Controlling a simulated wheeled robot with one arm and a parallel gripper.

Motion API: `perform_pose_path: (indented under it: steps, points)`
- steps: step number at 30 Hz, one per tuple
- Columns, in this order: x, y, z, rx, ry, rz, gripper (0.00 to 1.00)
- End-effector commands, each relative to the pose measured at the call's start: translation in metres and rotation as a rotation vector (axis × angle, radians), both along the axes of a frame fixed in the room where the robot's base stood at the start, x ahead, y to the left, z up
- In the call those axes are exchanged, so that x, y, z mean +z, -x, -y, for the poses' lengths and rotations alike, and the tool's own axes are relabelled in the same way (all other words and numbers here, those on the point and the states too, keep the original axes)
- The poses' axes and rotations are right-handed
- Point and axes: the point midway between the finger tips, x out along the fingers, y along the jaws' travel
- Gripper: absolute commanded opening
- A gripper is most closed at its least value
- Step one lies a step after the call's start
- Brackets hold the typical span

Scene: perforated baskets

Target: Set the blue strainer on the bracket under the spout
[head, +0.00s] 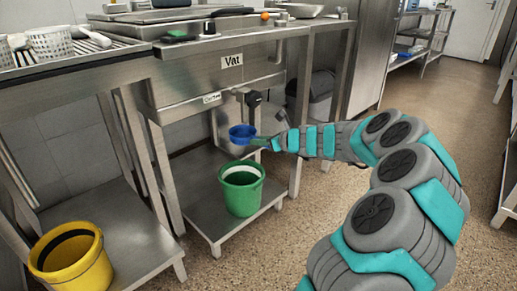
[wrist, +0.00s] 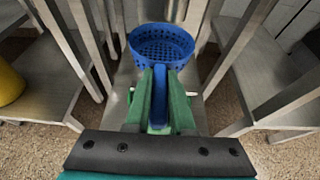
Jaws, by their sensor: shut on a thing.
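The blue strainer (head: 241,131) is a round, perforated basket with a handle, held in the air in front of the vat stand. In the wrist view the strainer (wrist: 161,42) is ahead of my gripper (wrist: 160,84), its open top facing up. The green fingers are shut on its blue handle. In the head view my gripper (head: 264,143) comes in from the right. The dark spout valve (head: 253,98) sits on the vat front above the strainer, beside a small label. I cannot clearly make out the bracket; the strainer and gripper may hide it.
A green bucket (head: 241,197) stands on the lower steel shelf (head: 196,198) below the strainer. A yellow bucket (head: 72,272) is at the lower left. Steel table legs (head: 301,115) stand close on both sides. White perforated baskets (head: 50,42) sit on the left rack.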

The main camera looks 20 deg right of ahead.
Motion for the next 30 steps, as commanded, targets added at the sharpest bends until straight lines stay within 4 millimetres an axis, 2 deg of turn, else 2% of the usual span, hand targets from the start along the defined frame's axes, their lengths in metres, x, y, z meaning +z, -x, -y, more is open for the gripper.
perform_pose_path:
  steps: [3, 6, 10, 17, 28, 29, 30]
  points:
    - [-0.003, -0.015, 0.006, -0.002, 0.003, -0.002, 0.0]
    - [-0.003, -0.02, 0.007, -0.002, 0.003, -0.002, 0.0]
    - [-0.01, -0.021, 0.007, -0.002, 0.0, -0.001, 0.0]
    - [-0.038, -0.02, 0.006, 0.0, -0.001, 0.0, 0.0]
    - [-0.04, -0.02, 0.006, -0.001, 0.0, 0.0, 0.0]
    - [-0.04, -0.02, 0.007, -0.001, 0.0, 0.0, 0.23]
    - [-0.04, -0.02, 0.007, -0.001, 0.0, 0.0, 0.27]
